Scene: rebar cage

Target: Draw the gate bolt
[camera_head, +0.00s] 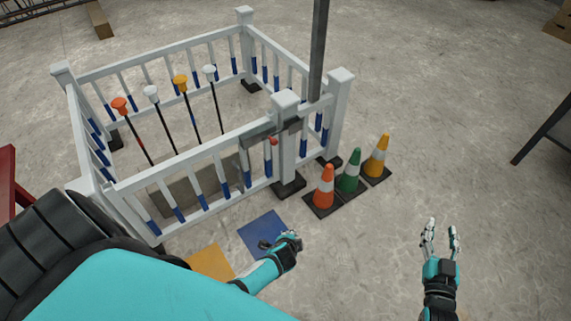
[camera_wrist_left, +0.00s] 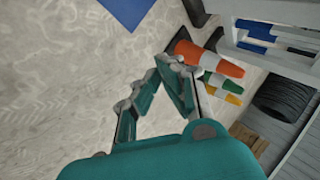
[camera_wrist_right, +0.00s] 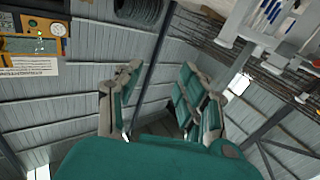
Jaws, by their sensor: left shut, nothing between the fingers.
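The gate bolt (camera_head: 271,131) is a grey metal piece with a small red knob (camera_head: 272,141), on the front side of a white railing pen (camera_head: 215,146), beside a thick white post (camera_head: 286,140). My left gripper (camera_head: 290,238) is below and in front of the post, over the floor by a blue square, apart from the bolt. Its fingers meet at the tips in the left wrist view (camera_wrist_left: 172,62), with nothing held. My right gripper (camera_head: 440,228) is at the right over bare floor, fingers apart and empty, also in the right wrist view (camera_wrist_right: 160,70).
Orange, green and yellow cones (camera_head: 350,171) stand on dark bases right of the post. A blue square (camera_head: 262,230) and a yellow square (camera_head: 211,263) lie on the floor. Several colour-topped rods (camera_head: 180,83) stand inside the pen. A dark pole (camera_head: 318,50) rises behind the post.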

